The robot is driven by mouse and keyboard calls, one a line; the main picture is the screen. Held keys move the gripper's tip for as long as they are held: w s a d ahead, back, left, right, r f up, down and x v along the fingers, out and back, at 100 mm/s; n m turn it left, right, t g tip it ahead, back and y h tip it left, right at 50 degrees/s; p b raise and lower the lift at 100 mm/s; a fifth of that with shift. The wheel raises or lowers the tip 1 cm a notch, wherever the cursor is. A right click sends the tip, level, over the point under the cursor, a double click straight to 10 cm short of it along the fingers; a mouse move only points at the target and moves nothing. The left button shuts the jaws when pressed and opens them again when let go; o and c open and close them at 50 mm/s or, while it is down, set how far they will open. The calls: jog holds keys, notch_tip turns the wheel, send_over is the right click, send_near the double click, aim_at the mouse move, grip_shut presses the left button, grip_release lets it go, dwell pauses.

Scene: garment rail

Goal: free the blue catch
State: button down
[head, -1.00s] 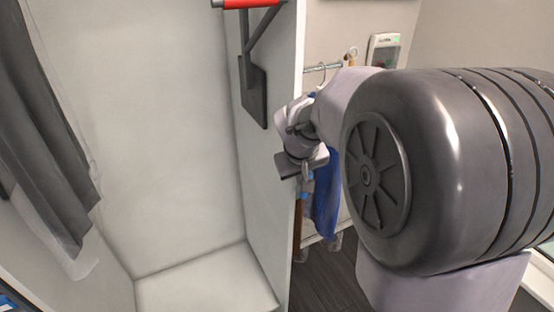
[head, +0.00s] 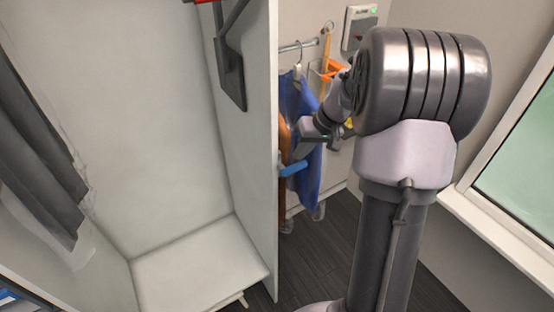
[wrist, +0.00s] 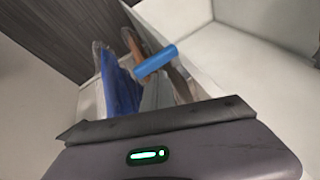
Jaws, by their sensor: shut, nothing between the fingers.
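The blue catch (head: 293,169) is a short blue bar at the right edge of the white panel (head: 245,150). It also shows as a blue cylinder in the wrist view (wrist: 155,61), clear of my gripper's body. My gripper (head: 304,150) is just above and right of the catch in the head view. It is shut and empty. Its housing fills the bottom of the wrist view and hides what lies directly below. I cannot tell whether the catch is latched.
A blue garment (head: 304,105) hangs from a rail (head: 298,46) behind my gripper. An orange-brown piece (head: 284,150) stands beside the panel. An orange holder (head: 333,68) and a white box with a green light (head: 360,27) are on the wall. A window (head: 520,170) is at right.

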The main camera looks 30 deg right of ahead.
jog(key=shift+a, duration=0.3)
jog(key=shift+a+f+b, duration=0.4)
jog(key=shift+b, duration=0.35)
jog(key=shift+s+a+r, duration=0.1)
jog(key=shift+a, duration=0.05)
